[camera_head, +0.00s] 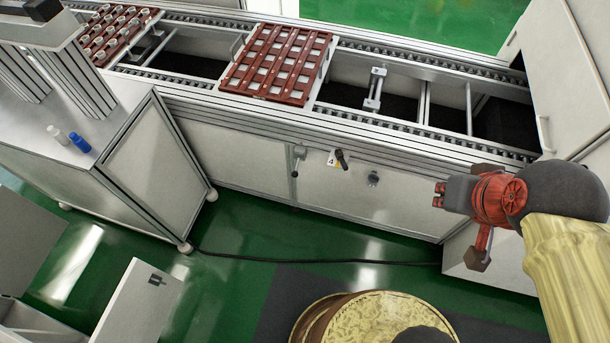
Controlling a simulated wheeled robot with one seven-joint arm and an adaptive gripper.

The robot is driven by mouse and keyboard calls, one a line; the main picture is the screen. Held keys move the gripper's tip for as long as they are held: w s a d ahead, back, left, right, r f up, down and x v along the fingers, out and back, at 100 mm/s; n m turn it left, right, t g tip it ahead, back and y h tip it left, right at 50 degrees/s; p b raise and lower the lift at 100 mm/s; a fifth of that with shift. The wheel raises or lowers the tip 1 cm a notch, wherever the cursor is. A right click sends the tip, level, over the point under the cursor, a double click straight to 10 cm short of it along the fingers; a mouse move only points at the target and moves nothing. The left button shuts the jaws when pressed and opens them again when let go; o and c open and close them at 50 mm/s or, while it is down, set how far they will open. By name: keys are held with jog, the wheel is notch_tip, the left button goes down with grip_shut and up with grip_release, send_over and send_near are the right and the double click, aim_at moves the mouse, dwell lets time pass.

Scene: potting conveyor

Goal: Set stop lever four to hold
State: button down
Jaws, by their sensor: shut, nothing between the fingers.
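The stop lever (341,158) with a dark handle sits on the front of the conveyor, beside a small label (332,162) that reads 4. Its handle leans up and to the left from its pivot. Which setting this is, I cannot tell. My gripper (438,194) is at the right, in front of the conveyor's lower panels. It points left, is shut and empty, and is clear of the lever.
A grey-knobbed lever (299,154) is left of lever four, and a small metal fitting (373,178) is to its right. A red slotted tray (277,64) rests on the conveyor (440,145) above. A black cable (330,261) crosses the green floor.

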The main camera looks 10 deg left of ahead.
jog(key=w+a+f+m+g+p, duration=0.1)
jog(key=w+a+f, duration=0.3)
jog(key=w+f, duration=0.55)
jog(key=w+a+f+p, duration=0.1)
jog(key=w+a+f, duration=0.2)
jog(key=w+f, duration=0.65)
jog(key=w+a+f+m+y+p, duration=0.1)
jog(key=a+f, duration=0.3)
jog(key=f, duration=1)
jog(key=w+a+f+m+y, duration=0.15)
jog(key=a+f, duration=0.35)
jog(key=f, duration=0.8)
jog(key=a+f+m+t+y+p, duration=0.1)
jog(key=a+f+m+t+y, duration=0.2)
jog(key=a+m+t+y, duration=0.2)
jog(key=a+m+t, duration=0.2)
jog(key=m+t, duration=0.2)
jog(key=m, duration=0.1)
jog(key=shift+w+a+f, duration=0.15)
jog(key=shift+a+f, duration=0.1)
jog(key=shift+a, duration=0.15)
